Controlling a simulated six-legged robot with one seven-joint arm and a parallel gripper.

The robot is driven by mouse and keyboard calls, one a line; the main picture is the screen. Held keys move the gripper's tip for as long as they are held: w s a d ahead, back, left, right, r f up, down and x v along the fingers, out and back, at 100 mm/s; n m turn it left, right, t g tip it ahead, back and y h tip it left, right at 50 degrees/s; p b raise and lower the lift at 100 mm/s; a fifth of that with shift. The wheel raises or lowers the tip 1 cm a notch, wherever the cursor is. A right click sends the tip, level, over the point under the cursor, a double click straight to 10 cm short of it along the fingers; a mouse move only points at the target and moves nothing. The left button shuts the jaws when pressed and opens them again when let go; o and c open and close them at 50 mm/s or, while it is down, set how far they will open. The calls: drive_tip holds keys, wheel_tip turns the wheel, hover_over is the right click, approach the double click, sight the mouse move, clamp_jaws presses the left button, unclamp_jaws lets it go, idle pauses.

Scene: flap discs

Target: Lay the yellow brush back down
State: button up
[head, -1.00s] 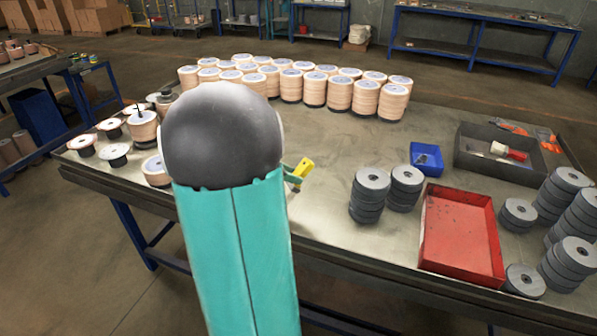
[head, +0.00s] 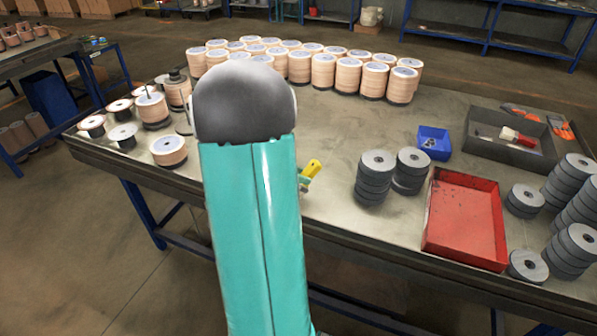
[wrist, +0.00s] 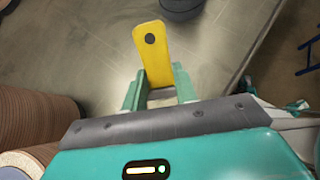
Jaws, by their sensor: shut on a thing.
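The yellow brush (head: 313,168) shows just right of my arm in the head view, above the table's front part. In the wrist view the yellow brush (wrist: 152,50) sticks out beyond my gripper (wrist: 160,90), whose two green fingers are shut on it. A dark round spot marks its yellow end. The rest of the brush is hidden by my gripper. My arm hides most of my gripper (head: 305,184) in the head view. I cannot tell whether the brush touches the table (head: 335,130).
Stacked grey discs (head: 376,178) stand to the right of the brush, beside a red tray (head: 465,262) and a blue bin (head: 434,143). A dark tray (head: 478,150) holds a red-and-white brush. Tan disc stacks (head: 324,72) line the back; spools (head: 122,134) stand left. Bare tabletop lies between.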

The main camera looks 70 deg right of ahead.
drive_tip(key=shift+w, duration=0.1)
drive_tip(key=o, duration=1)
drive_tip(key=shift+o, duration=0.2)
drive_tip(key=v, duration=1.4)
drive_tip(key=shift+f, duration=0.1)
drive_tip(key=w+a+r+m+t+y, duration=0.15)
drive_tip(key=w+a+t, duration=0.25)
drive_tip(key=a, duration=0.7)
drive_tip(key=w+a+r+m+t, duration=0.3)
drive_tip(key=w+a, duration=0.1)
drive_tip(key=a, duration=0.8)
drive_tip(key=s+a+m+t+y, duration=0.1)
drive_tip(key=a+t+y, duration=0.1)
drive_tip(key=a, duration=0.7)
drive_tip(key=a+r+m+t+y, duration=0.1)
drive_tip(key=a+t, duration=0.3)
drive_tip(key=a, duration=0.6)
drive_tip(key=shift+s+r+m+y, duration=0.35)
drive_tip(key=shift+m+y, duration=0.3)
drive_tip(key=shift+y, duration=0.2)
